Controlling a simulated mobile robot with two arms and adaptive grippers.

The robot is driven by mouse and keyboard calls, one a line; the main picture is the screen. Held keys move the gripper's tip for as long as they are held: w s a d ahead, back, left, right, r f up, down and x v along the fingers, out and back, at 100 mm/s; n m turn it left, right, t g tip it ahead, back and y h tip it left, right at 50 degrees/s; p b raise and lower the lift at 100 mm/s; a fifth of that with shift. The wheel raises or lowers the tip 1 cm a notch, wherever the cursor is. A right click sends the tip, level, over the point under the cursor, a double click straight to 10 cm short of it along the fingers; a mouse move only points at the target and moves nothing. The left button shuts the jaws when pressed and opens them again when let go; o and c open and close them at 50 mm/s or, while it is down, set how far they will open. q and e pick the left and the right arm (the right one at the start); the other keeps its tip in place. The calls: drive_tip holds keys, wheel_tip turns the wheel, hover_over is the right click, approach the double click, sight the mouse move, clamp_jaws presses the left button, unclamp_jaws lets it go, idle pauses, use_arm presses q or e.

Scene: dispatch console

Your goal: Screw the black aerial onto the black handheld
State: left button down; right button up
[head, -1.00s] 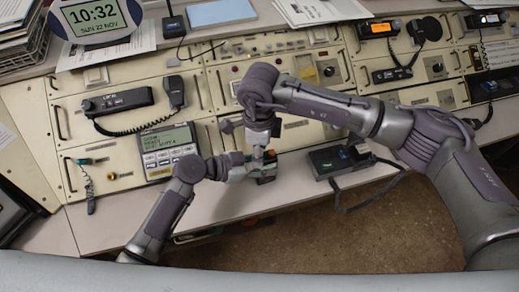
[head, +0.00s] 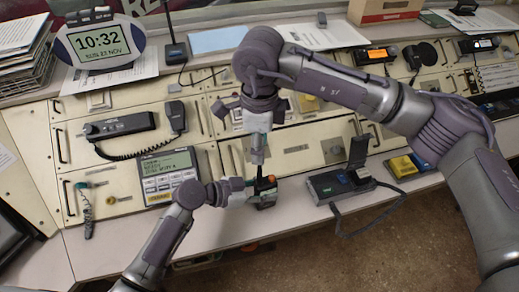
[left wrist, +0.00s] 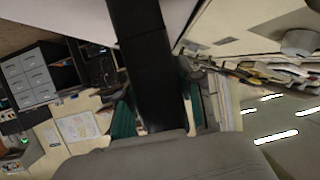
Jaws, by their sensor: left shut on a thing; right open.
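My left gripper (head: 247,191) is shut on the black handheld (head: 265,198), holding it above the front ledge of the console. In the left wrist view a long black body (left wrist: 150,75), which looks like the handheld, stands between teal finger pads. My right gripper (head: 258,158) points down just above the handheld and is open. A thin black upright piece, likely the black aerial (head: 259,173), shows between the right fingertips and the top of the handheld. I cannot tell whether it is seated on the handheld.
A black charger-like unit (head: 340,183) with a raised part and a cable lies on the ledge to the right, with a yellow and blue item (head: 405,166) beyond it. A display phone (head: 168,175) is set in the console to the left. The ledge's front edge (head: 215,238) is close.

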use_arm(q)
drive_tip(key=c, duration=0.7)
unclamp_jaws()
drive_tip(key=shift+o, duration=0.2)
drive_tip(key=v, duration=1.2)
